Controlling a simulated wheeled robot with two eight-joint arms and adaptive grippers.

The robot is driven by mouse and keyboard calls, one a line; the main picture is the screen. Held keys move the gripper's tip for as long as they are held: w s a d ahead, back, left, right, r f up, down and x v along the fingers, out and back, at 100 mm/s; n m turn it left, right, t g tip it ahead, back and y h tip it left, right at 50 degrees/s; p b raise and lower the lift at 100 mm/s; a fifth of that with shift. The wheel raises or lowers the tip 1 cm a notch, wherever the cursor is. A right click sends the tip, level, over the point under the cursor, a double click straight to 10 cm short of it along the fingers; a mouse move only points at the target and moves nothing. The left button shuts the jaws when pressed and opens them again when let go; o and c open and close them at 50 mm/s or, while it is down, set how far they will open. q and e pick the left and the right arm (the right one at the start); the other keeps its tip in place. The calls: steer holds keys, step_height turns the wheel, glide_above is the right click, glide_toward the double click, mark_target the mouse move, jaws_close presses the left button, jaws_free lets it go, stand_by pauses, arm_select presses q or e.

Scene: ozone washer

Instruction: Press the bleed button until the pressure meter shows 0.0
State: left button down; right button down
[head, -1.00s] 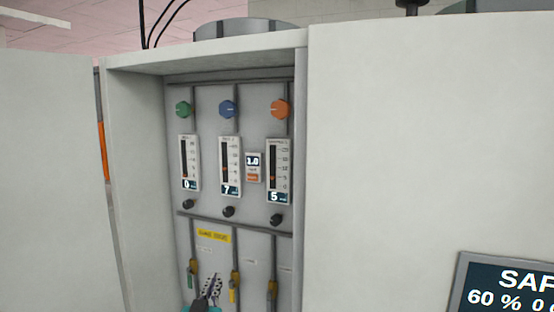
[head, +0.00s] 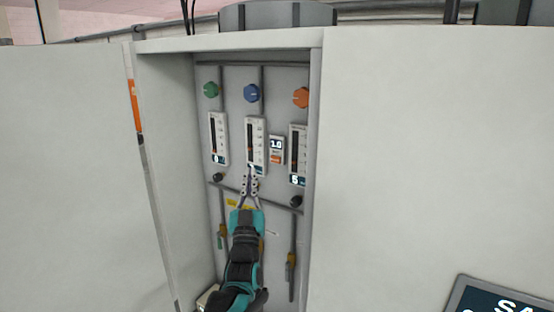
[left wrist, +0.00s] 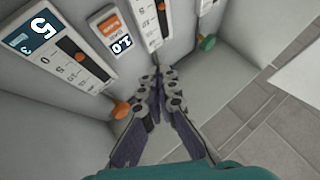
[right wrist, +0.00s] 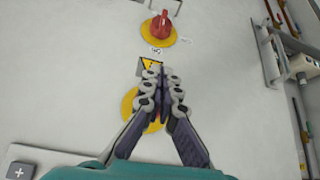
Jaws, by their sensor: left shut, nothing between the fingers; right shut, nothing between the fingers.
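The small pressure meter (head: 277,144) reads 1.0 in the head view, between the middle and right flow gauges. Its orange bleed button (head: 277,157) sits just under the number. In the left wrist view the meter (left wrist: 122,43) appears upside down with its orange button (left wrist: 110,27). My left gripper (head: 250,174) is shut and empty, in front of the lower end of the middle gauge, left of and below the button. In the left wrist view its tips (left wrist: 158,76) are apart from the button. My right gripper (right wrist: 157,72) is shut and empty before a white panel.
Blue (head: 252,93), green (head: 211,90) and orange (head: 301,97) knobs are above the gauges. The recess side wall (head: 315,150) stands close right of the right gauge (head: 298,155). A red knob on a yellow disc (right wrist: 162,30) is beyond my right gripper.

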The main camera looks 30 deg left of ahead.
mark_target(276, 159)
arm_select(q)
steer(key=w, duration=0.9)
steer(key=shift+d+b, duration=0.35)
steer(key=shift+d, duration=0.05)
stand_by(1.1)
steer(key=shift+w, duration=0.4)
steer(key=shift+w+d, duration=0.1)
steer(key=shift+w, duration=0.25)
stand_by(0.6)
steer(key=shift+s, duration=0.15)
steer(key=shift+s+b, duration=0.3)
steer(key=shift+s, duration=0.35)
